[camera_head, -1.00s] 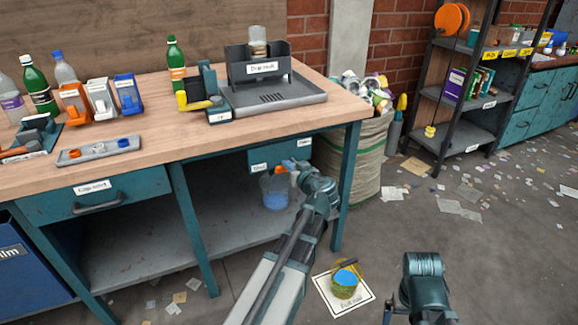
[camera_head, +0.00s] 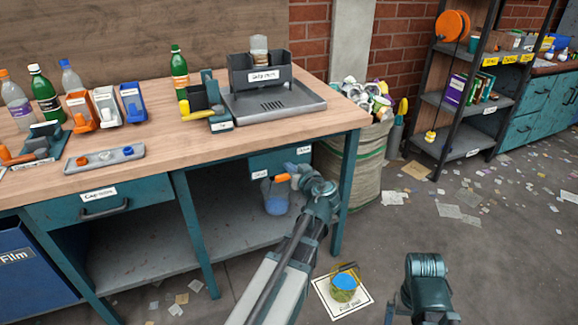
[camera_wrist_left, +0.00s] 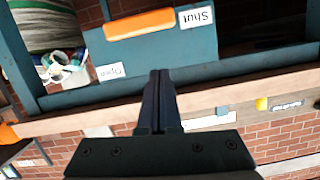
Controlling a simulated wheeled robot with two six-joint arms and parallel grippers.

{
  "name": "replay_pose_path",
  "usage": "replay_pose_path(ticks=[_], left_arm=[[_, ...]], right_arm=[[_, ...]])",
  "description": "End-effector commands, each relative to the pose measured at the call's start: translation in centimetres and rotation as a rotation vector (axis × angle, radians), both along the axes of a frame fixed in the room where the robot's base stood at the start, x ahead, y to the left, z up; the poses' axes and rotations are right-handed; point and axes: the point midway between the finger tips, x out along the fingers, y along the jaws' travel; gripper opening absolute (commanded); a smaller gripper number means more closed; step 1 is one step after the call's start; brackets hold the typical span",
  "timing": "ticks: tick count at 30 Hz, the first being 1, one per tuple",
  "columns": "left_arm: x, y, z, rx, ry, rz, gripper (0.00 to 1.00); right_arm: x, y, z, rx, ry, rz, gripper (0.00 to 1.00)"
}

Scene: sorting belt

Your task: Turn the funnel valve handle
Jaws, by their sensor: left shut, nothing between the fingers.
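The orange valve handle (camera_head: 282,178) is on a teal box (camera_head: 270,160) under the bench top. In the left wrist view the handle (camera_wrist_left: 140,24) lies lengthwise near the "Shut" label (camera_wrist_left: 197,17), with the "Open" label (camera_wrist_left: 110,71) apart from it. My left gripper (camera_head: 296,169) is shut and empty beside the handle. Its closed fingertips (camera_wrist_left: 160,72) show in the wrist view below the handle, with a gap between them in the picture. A clear container with blue contents (camera_head: 277,203) is under the box. Only part of my right gripper (camera_head: 391,312) shows at the bottom.
The bench top (camera_head: 200,145) overhangs the box, and a bench leg (camera_head: 345,190) stands to the right. A bucket (camera_head: 344,285) sits on a floor sheet. A full sack (camera_head: 352,170) stands by the bench. The floor right of it has scattered paper.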

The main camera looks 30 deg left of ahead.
Motion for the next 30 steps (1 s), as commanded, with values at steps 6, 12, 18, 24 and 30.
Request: replay_pose_path(ticks=[6, 12, 18, 24, 30], left_arm=[[-3.1, -3.7, 1.2, 0.0, 0.0, -0.004, 0.0], [-4.5, -5.6, 1.7, 0.002, -0.001, -0.001, 0.0], [-4.9, -6.2, 1.8, 0.001, -0.001, -0.001, 0.0], [-4.9, -6.2, 1.8, 0.002, -0.001, 0.0, 0.0], [-5.5, -7.2, 0.5, -0.024, 0.068, -0.004, 0.0]], right_arm=[[0.0, 0.0, 1.2, 0.002, 0.001, 0.0, 1.0], [0.0, 0.1, 1.7, 0.003, 0.001, -0.001, 1.0], [0.0, 0.1, 1.8, 0.004, 0.001, -0.001, 1.0], [0.0, 0.1, 1.8, 0.004, 0.001, 0.0, 1.0], [0.0, 0.1, 1.8, 0.004, 0.001, -0.001, 1.0]])
